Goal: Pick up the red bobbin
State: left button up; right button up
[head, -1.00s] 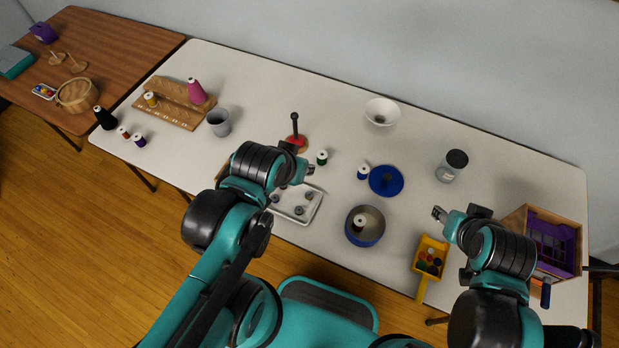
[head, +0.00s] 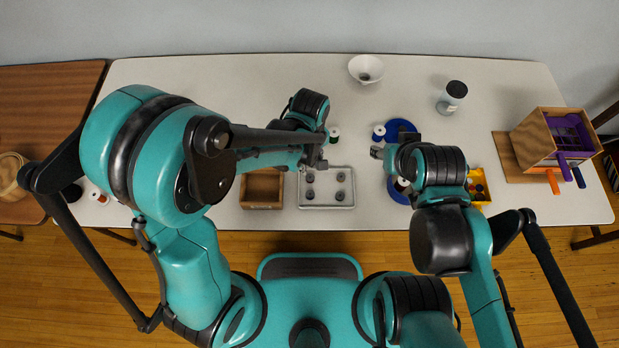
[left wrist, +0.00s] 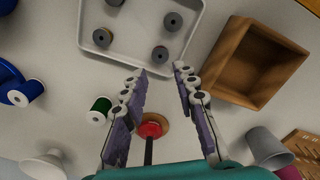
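No bobbin shows as plainly red. A small spool with a rusty-orange winding (head: 97,196) stands at the table's left end, partly behind my left arm. Another spool, its colour unclear, sits in the blue tin, partly hidden by my right arm (head: 402,184). My left gripper (head: 318,160) is above the table near the white tray (head: 327,203); it is open and empty in the left wrist view (left wrist: 160,70).
The white tray holds several grey bobbins. A wooden box (head: 262,188) lies left of it. A green spool (left wrist: 99,110) and a blue spool (head: 379,132) stand nearby. A white bowl (head: 366,69) and a grey jar (head: 452,96) are at the back; a wooden crate (head: 545,140) is right.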

aim_at(310, 177)
pick_arm(q)
notch_tip(310, 177, down, 2)
jog(key=shift+d+f+b, duration=0.15)
jog(key=shift+b, duration=0.3)
notch_tip(310, 177, down, 5)
jog(key=b, duration=0.2)
jog(key=shift+b, duration=0.35)
jog(key=shift+s, duration=0.1)
jog(key=c, duration=0.4)
